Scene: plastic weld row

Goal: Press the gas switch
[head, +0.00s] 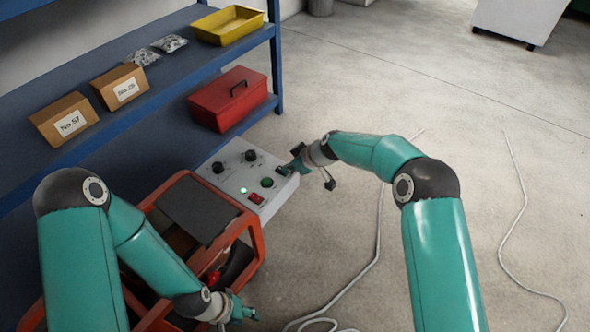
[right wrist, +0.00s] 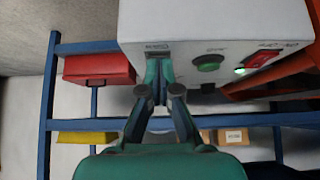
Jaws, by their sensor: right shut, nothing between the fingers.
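The gas switch (right wrist: 157,54) is a small dark switch at the panel's edge, with an upside-down label beside it in the right wrist view. It sits on the light grey control box (head: 236,170). My right gripper (head: 291,163) is at that corner of the box, shut and empty. In the right wrist view its fingertips (right wrist: 158,66) are together and overlap part of the switch; whether they touch it I cannot tell. My left gripper (head: 242,310) hangs low beside the orange frame, and its jaw opening is unclear.
A green button (right wrist: 208,63) and a red rocker switch (right wrist: 263,60) with a lit green lamp are beside the gas switch. Two black knobs are on the box too. An orange frame (head: 255,240) stands next to the box. Blue shelving (head: 185,58) holds a red toolbox (head: 215,103).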

